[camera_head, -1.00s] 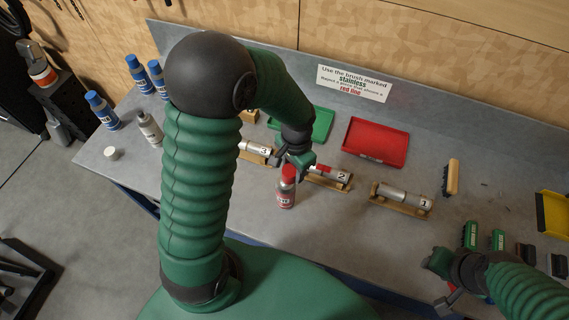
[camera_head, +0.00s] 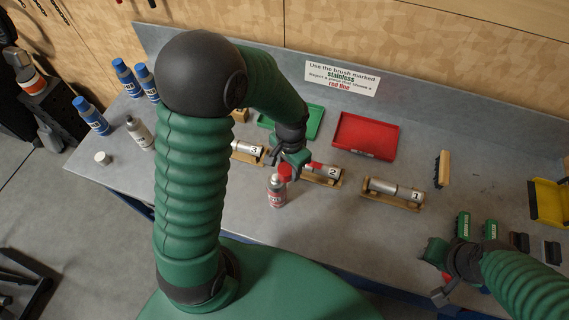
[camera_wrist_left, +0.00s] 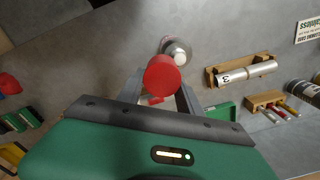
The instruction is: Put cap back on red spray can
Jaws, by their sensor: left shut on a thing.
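The red spray can (camera_head: 277,192) stands upright on the bench, with its pale top uncovered. My left gripper (camera_head: 287,168) is shut on the red cap (camera_head: 285,173), just above and to the right of the can's top in the head view. In the left wrist view the red cap (camera_wrist_left: 163,76) sits between the fingers of my left gripper (camera_wrist_left: 160,92). The can (camera_wrist_left: 177,48) shows behind it, off to one side and partly covered. My right gripper (camera_head: 440,272) is at the lower right, away from the can; its fingers are unclear.
Silver cylinders on wooden cradles (camera_head: 391,193) stand right of and behind the can. A red tray (camera_head: 365,136) and green tray (camera_head: 305,121) lie at the back. Several bottles (camera_head: 139,133) and a white cap (camera_head: 102,158) are left. Brushes (camera_head: 463,224) lie right.

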